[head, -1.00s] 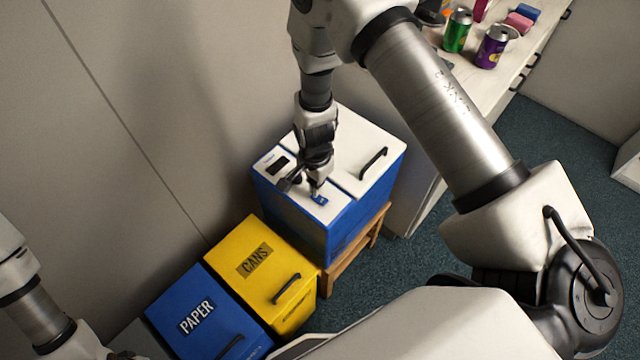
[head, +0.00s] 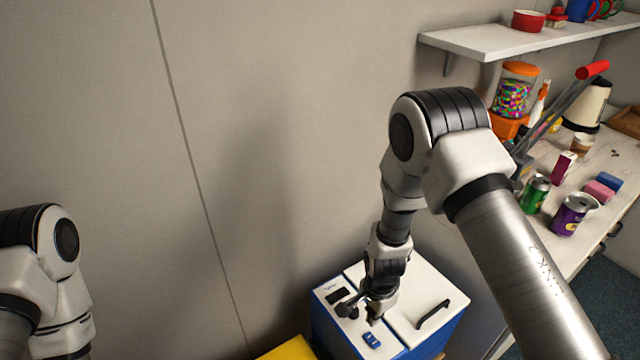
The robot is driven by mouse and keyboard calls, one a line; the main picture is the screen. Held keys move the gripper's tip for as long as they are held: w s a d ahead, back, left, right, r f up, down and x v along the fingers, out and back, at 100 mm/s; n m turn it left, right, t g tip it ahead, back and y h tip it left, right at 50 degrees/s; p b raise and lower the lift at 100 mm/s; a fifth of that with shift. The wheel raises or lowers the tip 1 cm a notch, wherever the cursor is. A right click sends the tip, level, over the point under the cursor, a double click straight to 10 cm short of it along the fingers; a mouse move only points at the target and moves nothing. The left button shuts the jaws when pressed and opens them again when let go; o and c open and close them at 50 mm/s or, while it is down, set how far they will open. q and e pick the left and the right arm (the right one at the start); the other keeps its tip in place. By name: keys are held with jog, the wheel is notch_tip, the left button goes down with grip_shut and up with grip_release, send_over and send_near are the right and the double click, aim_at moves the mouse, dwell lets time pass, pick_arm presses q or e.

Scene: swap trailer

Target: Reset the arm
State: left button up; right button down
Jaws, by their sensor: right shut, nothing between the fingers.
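My right arm reaches down over a blue cooler-like box with a white top (head: 432,290). My right gripper (head: 374,320) is shut and empty. It hangs just above the box's left top panel, close behind a small blue piece (head: 371,340) on that panel. Whether the fingertips touch the panel is hard to tell. Only links of my left arm show at the left edge, and its gripper is out of view.
The box top has a black handle (head: 432,314) and a dark slot (head: 338,296). A yellow bin (head: 290,350) shows at the bottom edge. At right, a counter holds a green can (head: 536,195), a purple can (head: 570,215) and a candy dispenser (head: 514,92). A shelf (head: 530,42) hangs above.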

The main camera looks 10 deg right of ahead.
jog(key=shift+g, duration=0.9)
jog(key=s+f, duration=0.1)
jog(key=s, duration=0.1)
jog(key=s+f, duration=0.3)
jog(key=s, duration=0.2)
jog(key=shift+d+f+b, duration=0.25)
jog(key=shift+f+b, duration=0.05)
jog(key=shift+b, duration=0.05)
jog(key=s+d+f+n+t, duration=0.1)
jog(key=s+n, duration=1.2)
jog(key=s, duration=0.1)
jog(key=shift+s+f+n+t, duration=0.3)
jog(key=shift+s+n+t, duration=0.1)
jog(key=shift+d, duration=0.15)
